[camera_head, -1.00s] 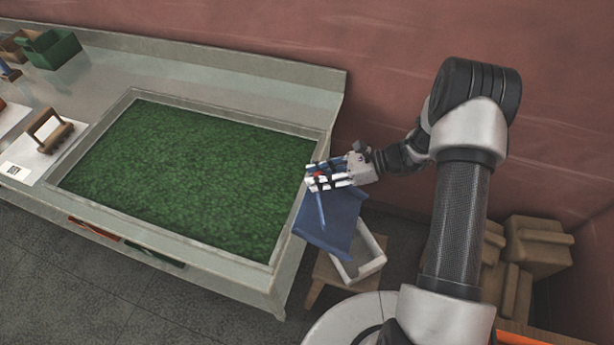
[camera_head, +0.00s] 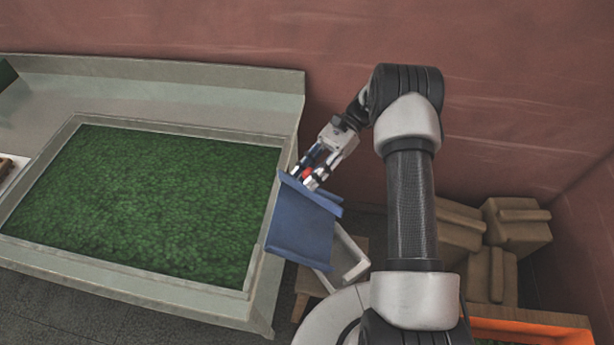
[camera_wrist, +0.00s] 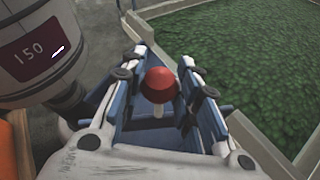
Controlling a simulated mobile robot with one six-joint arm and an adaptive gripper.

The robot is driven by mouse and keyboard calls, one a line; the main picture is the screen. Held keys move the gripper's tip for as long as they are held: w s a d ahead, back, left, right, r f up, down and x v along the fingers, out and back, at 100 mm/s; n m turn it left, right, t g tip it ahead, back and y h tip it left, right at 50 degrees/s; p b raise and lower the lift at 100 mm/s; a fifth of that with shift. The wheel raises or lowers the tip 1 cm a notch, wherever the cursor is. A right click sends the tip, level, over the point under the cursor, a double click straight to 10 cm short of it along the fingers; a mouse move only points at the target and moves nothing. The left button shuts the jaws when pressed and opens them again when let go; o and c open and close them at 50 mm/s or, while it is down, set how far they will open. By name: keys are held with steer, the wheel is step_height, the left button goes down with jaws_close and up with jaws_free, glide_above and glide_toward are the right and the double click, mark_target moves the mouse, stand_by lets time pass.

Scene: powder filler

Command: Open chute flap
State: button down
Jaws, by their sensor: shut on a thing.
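The blue chute (camera_head: 305,222) slopes down from the right end of the green-filled basin. Its trough lies bare in the head view. My gripper (camera_head: 307,176) is at the upper end of the chute, by the basin's right rim. It is shut on a red knob (camera_head: 306,173). In the wrist view the red knob (camera_wrist: 160,84) sits on a thin pale stem between the blue-lined fingers of my gripper (camera_wrist: 162,92). The flap itself is mostly hidden by the fingers, and its exact angle cannot be told.
A white tray (camera_head: 353,257) on a wooden stool (camera_head: 303,284) stands below the chute. The basin (camera_head: 262,215) on the left holds green material. Brown sacks (camera_head: 517,224) and an orange container (camera_head: 525,325) are at the right. The wall is close behind my arm.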

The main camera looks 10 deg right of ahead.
steer(key=shift+r, duration=0.15)
steer(key=c, duration=1.2)
jaws_free()
steer(key=v, duration=0.7)
steer(key=shift+w+d, duration=0.2)
